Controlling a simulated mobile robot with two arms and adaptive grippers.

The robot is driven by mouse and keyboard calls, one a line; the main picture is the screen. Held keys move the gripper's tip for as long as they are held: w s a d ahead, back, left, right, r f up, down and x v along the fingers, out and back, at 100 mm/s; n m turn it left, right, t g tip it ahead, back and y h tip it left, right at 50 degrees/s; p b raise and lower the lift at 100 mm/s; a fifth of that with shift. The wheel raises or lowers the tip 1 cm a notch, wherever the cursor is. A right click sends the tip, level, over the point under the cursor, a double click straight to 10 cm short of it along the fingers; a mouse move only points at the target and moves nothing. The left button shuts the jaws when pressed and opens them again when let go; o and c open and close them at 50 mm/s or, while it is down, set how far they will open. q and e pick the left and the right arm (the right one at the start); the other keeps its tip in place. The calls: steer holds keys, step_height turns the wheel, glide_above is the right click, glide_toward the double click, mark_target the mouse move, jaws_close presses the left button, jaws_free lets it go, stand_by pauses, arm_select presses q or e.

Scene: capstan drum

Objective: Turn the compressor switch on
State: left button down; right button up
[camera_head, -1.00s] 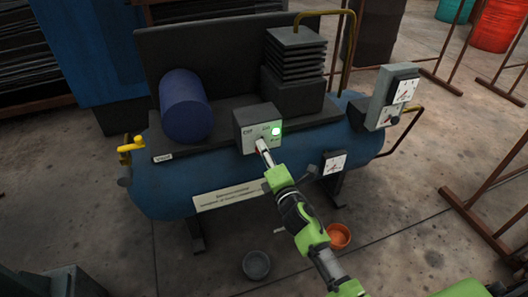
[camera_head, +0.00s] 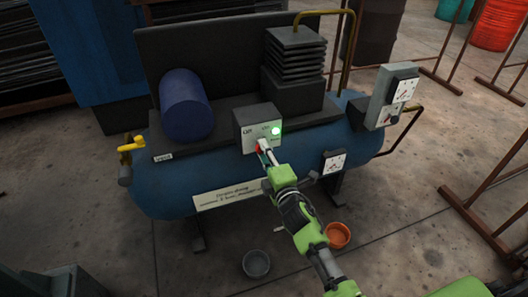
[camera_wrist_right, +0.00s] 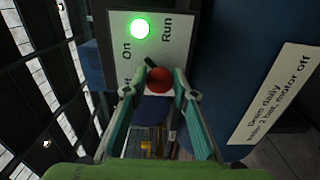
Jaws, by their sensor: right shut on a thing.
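The compressor switch box (camera_head: 245,121) is a grey box with a light panel on the front of the blue compressor. Its green lamp (camera_head: 275,131) is lit, and shows next to "Run" in the right wrist view (camera_wrist_right: 140,29). The switch has a short dark lever with a red ball knob (camera_wrist_right: 158,79), beside the "On" and "Off" marks. My right gripper (camera_wrist_right: 160,77) is shut on the knob, with a green finger on each side. In the head view the gripper (camera_head: 263,148) partly hides the lever, so its exact position is unclear. My left gripper is not in view.
The blue tank (camera_head: 160,188) carries a yellow valve handle (camera_head: 132,145) at left and a gauge box (camera_head: 387,95) at right. A grey bowl (camera_head: 256,263) and an orange bowl (camera_head: 338,235) stand on the floor below. Rusty rails (camera_head: 485,215) stand at right.

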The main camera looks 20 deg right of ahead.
steer(key=shift+f, duration=0.1)
steer(key=o, duration=1.1)
steer(key=shift+c, duration=0.2)
steer(key=s, duration=1.2)
steer(key=shift+d, duration=0.2)
